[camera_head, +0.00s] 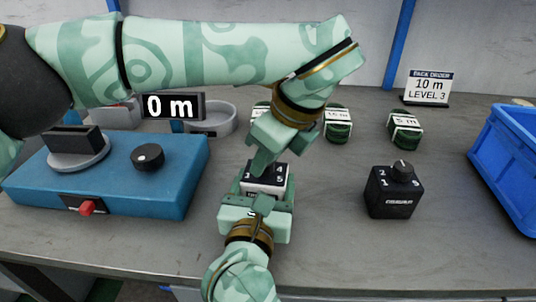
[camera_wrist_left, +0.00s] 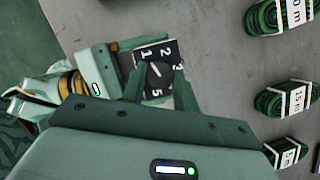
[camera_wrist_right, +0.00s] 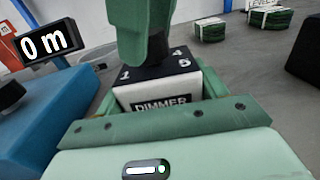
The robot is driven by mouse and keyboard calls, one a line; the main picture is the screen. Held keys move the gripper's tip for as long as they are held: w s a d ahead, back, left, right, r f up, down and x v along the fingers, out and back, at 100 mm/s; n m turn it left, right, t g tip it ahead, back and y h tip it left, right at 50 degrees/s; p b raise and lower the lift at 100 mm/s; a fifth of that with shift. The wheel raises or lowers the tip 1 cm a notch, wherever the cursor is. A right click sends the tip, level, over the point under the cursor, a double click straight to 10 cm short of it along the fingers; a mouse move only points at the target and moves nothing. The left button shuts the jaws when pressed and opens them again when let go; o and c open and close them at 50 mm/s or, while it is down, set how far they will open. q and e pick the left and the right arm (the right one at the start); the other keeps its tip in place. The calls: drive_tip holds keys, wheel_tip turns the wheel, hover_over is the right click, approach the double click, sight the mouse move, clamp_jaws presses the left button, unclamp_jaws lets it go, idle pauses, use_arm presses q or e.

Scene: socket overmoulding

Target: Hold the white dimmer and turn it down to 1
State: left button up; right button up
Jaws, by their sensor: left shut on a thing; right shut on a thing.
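The white dimmer (camera_head: 266,184) stands on the table, with a black top marked with numbers around a knob. Its front reads DIMMER in the right wrist view (camera_wrist_right: 163,100). My right gripper (camera_head: 257,198) is shut around the dimmer's white body from the near side. My left gripper (camera_head: 263,163) reaches down from above and is shut on the knob, which shows between its fingers in the left wrist view (camera_wrist_left: 158,72). I cannot tell for sure which number the knob points to. In the head view the left fingers hide the knob.
A black dimmer (camera_head: 391,196) stands to the right. Green coils (camera_head: 404,130), an order sign reading 10 m LEVEL 3 (camera_head: 428,88) and a blue crate (camera_head: 505,165) surround.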

use_arm(q)
drive_tip(key=o, duration=1)
drive_tip(key=shift+w, duration=0.1)
drive_tip(key=v, duration=1.2)
use_arm(e)
drive_tip(key=o, duration=1)
drive_tip(key=shift+o, duration=0.2)
